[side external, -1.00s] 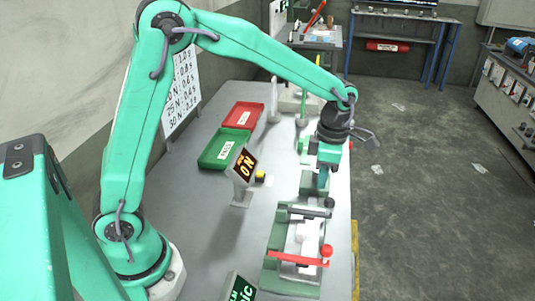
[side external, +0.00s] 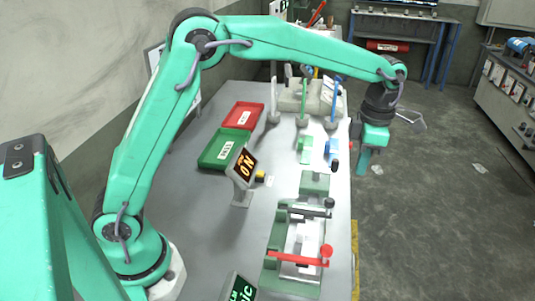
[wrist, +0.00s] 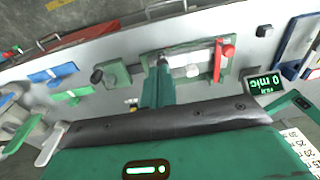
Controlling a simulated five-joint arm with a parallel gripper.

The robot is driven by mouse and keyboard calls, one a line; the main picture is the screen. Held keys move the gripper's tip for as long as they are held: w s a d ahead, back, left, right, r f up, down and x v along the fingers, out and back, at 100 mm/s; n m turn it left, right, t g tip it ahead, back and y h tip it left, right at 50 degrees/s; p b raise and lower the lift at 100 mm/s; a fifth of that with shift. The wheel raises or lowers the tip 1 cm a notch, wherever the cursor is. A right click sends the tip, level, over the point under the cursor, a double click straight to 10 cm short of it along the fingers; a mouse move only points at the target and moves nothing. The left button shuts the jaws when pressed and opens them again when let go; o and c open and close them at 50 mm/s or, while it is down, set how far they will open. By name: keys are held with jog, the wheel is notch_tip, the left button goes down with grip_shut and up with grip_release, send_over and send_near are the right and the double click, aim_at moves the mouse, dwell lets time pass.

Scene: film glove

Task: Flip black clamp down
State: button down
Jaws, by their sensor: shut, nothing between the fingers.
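The black clamp (side external: 308,213) is a dark bar with a black knob at its right end. In the side view it lies low across the far end of the green fixture (side external: 274,262). A red clamp (side external: 298,259) with a red knob crosses the near end; it also shows in the wrist view (wrist: 218,62). My gripper (side external: 361,170) is shut and empty, pointing down at the table's right edge, beyond and to the right of the black clamp and apart from it. In the wrist view my gripper (wrist: 160,68) covers part of the fixture's black-clamp end.
A green block (side external: 315,183) stands just beyond the fixture. Blue (side external: 336,95) and green (side external: 303,95) upright levers stand farther back.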

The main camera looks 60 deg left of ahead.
jog(key=shift+w+d+r, duration=0.2)
jog(key=shift+w+d, duration=0.4)
jog(key=s+a+r+m+t, duration=0.3)
jog(key=s+a+r+m, duration=0.55)
jog(key=s+m, duration=0.4)
jog(key=s+a+f+m+t, duration=0.1)
jog(key=s+a+f+m, duration=0.1)
jog(key=s+m, duration=0.5)
jog(key=s+a+f+m+t, duration=0.1)
jog(key=s+a+m+t, duration=0.1)
jog(key=s+a+m, duration=0.2)
jog(key=s+m, duration=0.3)
jog(key=shift+a+f, duration=0.2)
jog(key=shift+f, duration=0.15)
